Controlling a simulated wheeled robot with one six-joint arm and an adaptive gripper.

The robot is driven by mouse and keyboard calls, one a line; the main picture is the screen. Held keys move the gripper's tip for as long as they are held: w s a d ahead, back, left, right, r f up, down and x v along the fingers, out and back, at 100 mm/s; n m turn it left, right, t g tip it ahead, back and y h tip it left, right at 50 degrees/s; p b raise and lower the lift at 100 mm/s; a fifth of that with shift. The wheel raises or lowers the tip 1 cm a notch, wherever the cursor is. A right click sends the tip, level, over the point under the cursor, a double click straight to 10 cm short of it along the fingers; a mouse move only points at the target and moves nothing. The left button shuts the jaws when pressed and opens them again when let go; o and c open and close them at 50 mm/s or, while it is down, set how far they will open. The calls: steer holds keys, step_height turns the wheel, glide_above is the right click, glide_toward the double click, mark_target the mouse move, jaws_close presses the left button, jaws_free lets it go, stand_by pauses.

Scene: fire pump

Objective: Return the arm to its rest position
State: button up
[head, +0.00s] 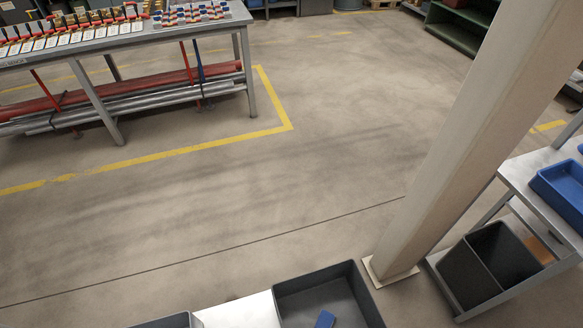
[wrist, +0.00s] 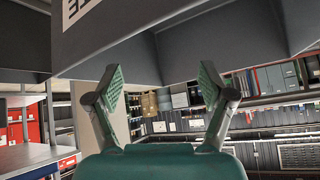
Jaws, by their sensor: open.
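My gripper (wrist: 158,90) shows in the wrist view with its two green-padded fingers spread apart. It is open, and nothing is between the fingers. Dark grey panels (wrist: 185,45), one with part of a white label, hang close above and beyond the fingertips; I cannot tell whether a finger touches them. My arm and gripper do not show in the head view.
In the head view a dark grey bin (head: 330,295) with a small blue thing stands at the bottom. A beige column (head: 450,150) rises at the right, beside a table with a blue tray (head: 560,190). A workbench (head: 120,45) stands upper left. The middle floor is clear.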

steer(key=s+r+n+t, duration=0.1)
steer(key=s+r+t, duration=0.1)
steer(key=s+r, duration=0.3)
steer(key=s+r+t, duration=0.2)
steer(key=s+r, duration=0.3)
steer(key=r, duration=0.9)
steer(key=s+d+r+n+t, duration=0.1)
steer(key=s+r+t, duration=0.1)
steer(key=s+r, duration=0.4)
step_height(320, 180, up, 4)
steer(key=shift+f+n+t, duration=0.1)
steer(key=shift+n+t, duration=0.2)
